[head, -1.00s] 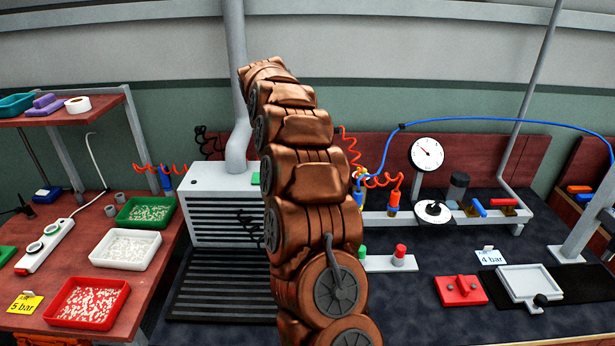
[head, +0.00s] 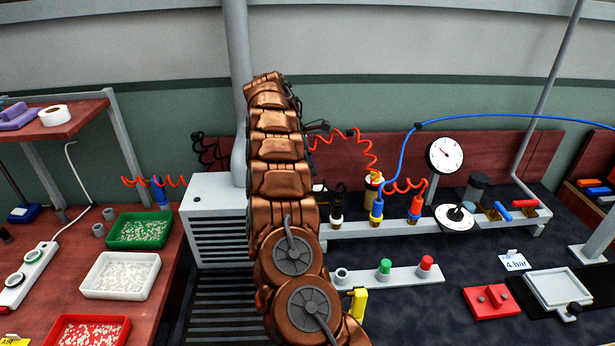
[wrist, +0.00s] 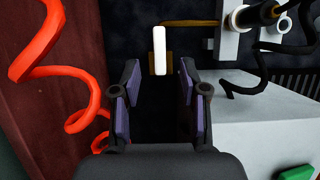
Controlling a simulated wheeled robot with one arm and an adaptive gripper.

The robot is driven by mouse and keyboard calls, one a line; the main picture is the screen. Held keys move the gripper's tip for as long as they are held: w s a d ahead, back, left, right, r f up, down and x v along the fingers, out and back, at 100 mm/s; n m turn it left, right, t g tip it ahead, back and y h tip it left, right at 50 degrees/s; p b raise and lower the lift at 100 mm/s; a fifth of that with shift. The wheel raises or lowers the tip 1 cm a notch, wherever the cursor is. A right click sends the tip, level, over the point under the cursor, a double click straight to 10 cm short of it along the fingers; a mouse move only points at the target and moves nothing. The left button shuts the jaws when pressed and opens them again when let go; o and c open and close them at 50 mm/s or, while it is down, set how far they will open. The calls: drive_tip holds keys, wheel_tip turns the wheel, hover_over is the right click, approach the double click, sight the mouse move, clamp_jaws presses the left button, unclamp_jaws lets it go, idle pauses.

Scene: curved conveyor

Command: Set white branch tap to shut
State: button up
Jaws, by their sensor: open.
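The white tap lever (wrist: 160,50) shows in the wrist view as a straight white bar, upright in the picture, with a brass body (wrist: 153,66) behind its lower end. My gripper (wrist: 160,66) is open and empty, its two purple-padded fingers on either side of the lever's line. The lever's lower end appears centred between the fingertips; I cannot tell how far beyond them it is. No contact shows. In the head view I cannot make out the white lever, and my arm covers part of the bench there.
A red coiled hose (wrist: 70,75) hangs close left of the fingers. A black hose fitting (wrist: 252,17) is at upper right, above a pale box (wrist: 245,120). In the head view, the pipe rail (head: 350,229) carries hose fittings, a gauge (head: 445,154), a blue lever (head: 502,211) and a red lever (head: 525,203).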

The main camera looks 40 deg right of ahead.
sight(321, 186)
drive_tip(key=shift+s+d+f, duration=0.2)
drive_tip(key=shift+d+f, duration=0.1)
drive_tip(key=shift+f, duration=0.2)
drive_tip(key=shift+p+x, duration=0.85)
drive_tip(key=shift+x, duration=2.35)
drive_tip(key=shift+w+a, duration=0.1)
drive_tip(key=shift+a, duration=0.1)
clamp_jaws()
